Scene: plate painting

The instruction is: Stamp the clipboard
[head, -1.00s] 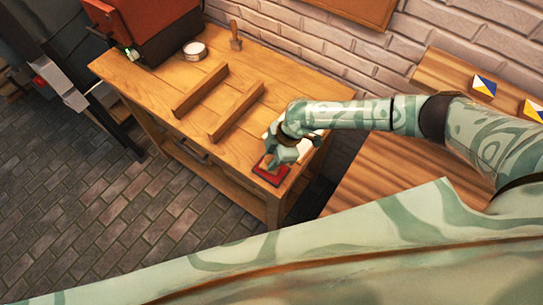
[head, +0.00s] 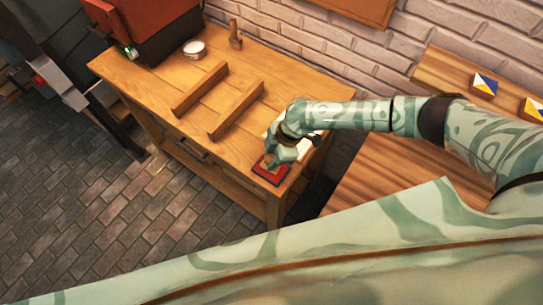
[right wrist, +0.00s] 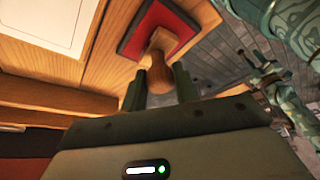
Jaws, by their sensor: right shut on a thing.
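My right gripper (head: 273,163) is over the front right corner of the workbench, shut on the wooden handle of a stamp (right wrist: 160,75). In the right wrist view, its two fingers (right wrist: 160,88) stand on either side of the handle. The stamp's base is at a red pad (head: 270,174), which also shows in the wrist view (right wrist: 136,42); I cannot tell whether they touch. A white sheet (right wrist: 45,22), seemingly on the clipboard, lies beside the pad. In the head view my arm hides most of it.
Two wooden bars (head: 236,110) lie across the workbench (head: 150,88). A round tin (head: 195,51), an upright wooden tool (head: 235,35) and a red-brown box (head: 150,25) stand at the back. A second wooden surface (head: 375,190) is to the right.

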